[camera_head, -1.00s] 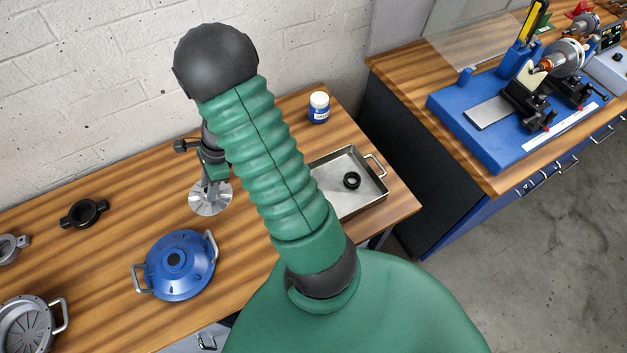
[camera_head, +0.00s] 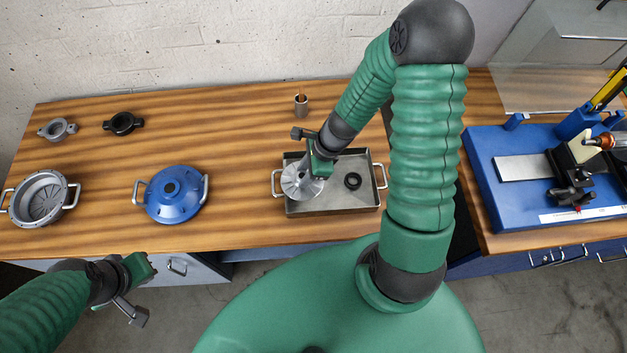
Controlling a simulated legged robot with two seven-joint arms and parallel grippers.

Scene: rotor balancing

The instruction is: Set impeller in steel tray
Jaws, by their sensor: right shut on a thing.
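The impeller (camera_head: 299,184) is a silvery finned disc. My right gripper (camera_head: 314,172) is shut on it and holds it over the left end of the steel tray (camera_head: 330,212). Whether the impeller touches the tray floor I cannot tell. The tray is shallow and rectangular, with a handle at each end, at the right part of the wooden bench. A black ring (camera_head: 352,181) lies in the tray, right of the impeller. My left gripper (camera_head: 146,292) hangs at the lower left, in front of the bench and away from the tray; its jaw opening is unclear.
A blue domed cover (camera_head: 174,194) and a grey round housing (camera_head: 42,199) stand on the bench to the left. Two clamp-like rings, black (camera_head: 122,123) and grey (camera_head: 57,129), lie behind them. A blue balancing machine (camera_head: 490,209) occupies the right bench.

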